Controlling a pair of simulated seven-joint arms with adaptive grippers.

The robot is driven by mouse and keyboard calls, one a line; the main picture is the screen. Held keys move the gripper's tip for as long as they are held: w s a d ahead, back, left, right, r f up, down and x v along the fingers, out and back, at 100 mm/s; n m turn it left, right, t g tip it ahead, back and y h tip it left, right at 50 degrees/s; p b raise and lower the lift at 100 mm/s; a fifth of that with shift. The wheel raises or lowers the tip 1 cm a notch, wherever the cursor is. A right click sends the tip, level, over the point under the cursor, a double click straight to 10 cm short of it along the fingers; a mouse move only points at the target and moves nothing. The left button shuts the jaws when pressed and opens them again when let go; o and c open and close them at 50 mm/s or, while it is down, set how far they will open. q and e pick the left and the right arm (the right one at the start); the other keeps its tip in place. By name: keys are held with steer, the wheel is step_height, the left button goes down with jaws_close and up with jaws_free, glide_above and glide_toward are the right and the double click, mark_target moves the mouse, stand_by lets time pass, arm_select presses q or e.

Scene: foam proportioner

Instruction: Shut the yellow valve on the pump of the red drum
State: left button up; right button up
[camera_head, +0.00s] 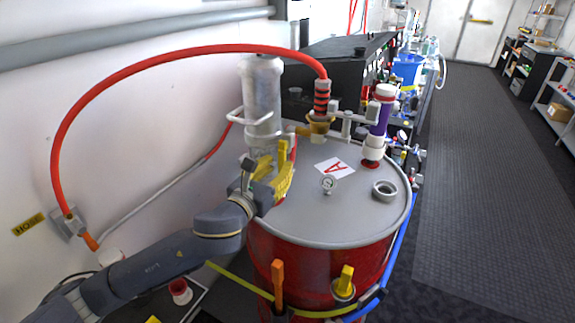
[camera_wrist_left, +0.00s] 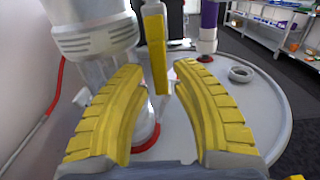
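The red drum (camera_head: 310,265) stands in the middle with a grey lid (camera_head: 330,215). The grey pump (camera_head: 262,95) rises upright from the lid's back left. Its yellow valve handle (camera_head: 283,149) points roughly up and down beside the pump's lower part. My left gripper (camera_head: 276,168) is at the handle. In the left wrist view the valve handle (camera_wrist_left: 157,60) hangs between the two curved yellow fingers of the left gripper (camera_wrist_left: 159,72), with a narrow gap on each side. The fingers are open. My right gripper is not in view.
A red hose (camera_head: 150,65) arches from a wall bracket to a fitting (camera_head: 320,125) on the lid. A purple cylinder (camera_head: 380,115) stands on the lid's far right. Orange (camera_head: 278,280) and yellow (camera_head: 345,280) handles are on the drum's front. The floor at right is clear.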

arm_select(q)
steer(key=shift+w+d, duration=0.35)
steer(key=shift+w, duration=0.25)
steer(key=shift+o, duration=0.3)
jaws_close()
